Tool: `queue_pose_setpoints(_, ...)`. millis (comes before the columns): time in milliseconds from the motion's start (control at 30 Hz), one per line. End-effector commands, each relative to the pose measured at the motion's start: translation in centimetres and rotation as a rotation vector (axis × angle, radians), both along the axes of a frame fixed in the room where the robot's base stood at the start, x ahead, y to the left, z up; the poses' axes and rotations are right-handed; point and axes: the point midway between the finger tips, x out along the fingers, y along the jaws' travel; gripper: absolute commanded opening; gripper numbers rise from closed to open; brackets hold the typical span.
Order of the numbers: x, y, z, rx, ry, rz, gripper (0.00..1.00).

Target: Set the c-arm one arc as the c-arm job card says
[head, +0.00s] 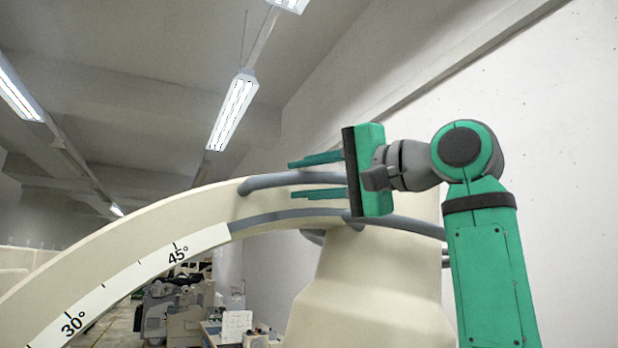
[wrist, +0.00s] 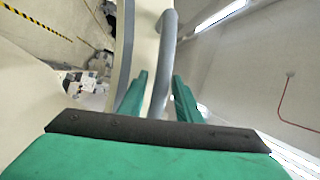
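The cream C-arm arc (head: 130,247) curves up from lower left in the head view. Its white scale (head: 130,278) shows 30° and 45°; no clear pointer shows. A grey bar (head: 270,181) runs along the arc's upper part, and also shows in the wrist view (wrist: 163,60). My green gripper (head: 293,178) is open at this bar, one finger above and one below in the head view. In the wrist view, its fingers (wrist: 160,85) flank the bar with gaps; I see no firm contact. I cannot identify a readable job card.
A cream column (head: 365,290) stands below the arc's upper end. A second grey bar (head: 285,214) runs along the arc's lower edge. A white sheet (head: 237,325) and clutter stand far back. A wall is at right.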

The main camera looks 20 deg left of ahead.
Motion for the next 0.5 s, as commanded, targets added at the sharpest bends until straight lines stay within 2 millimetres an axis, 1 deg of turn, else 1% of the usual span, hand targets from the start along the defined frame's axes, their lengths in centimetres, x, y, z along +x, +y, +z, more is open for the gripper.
queue_pose_setpoints(333,0.0,-0.2,0.2,0.006,-0.001,-0.002,0.36)
queue_pose_setpoints(433,-0.2,-0.9,0.1,0.007,-0.002,-0.003,0.36)
queue_pose_setpoints(500,-0.6,-1.8,0.1,0.008,-0.002,-0.004,0.36)
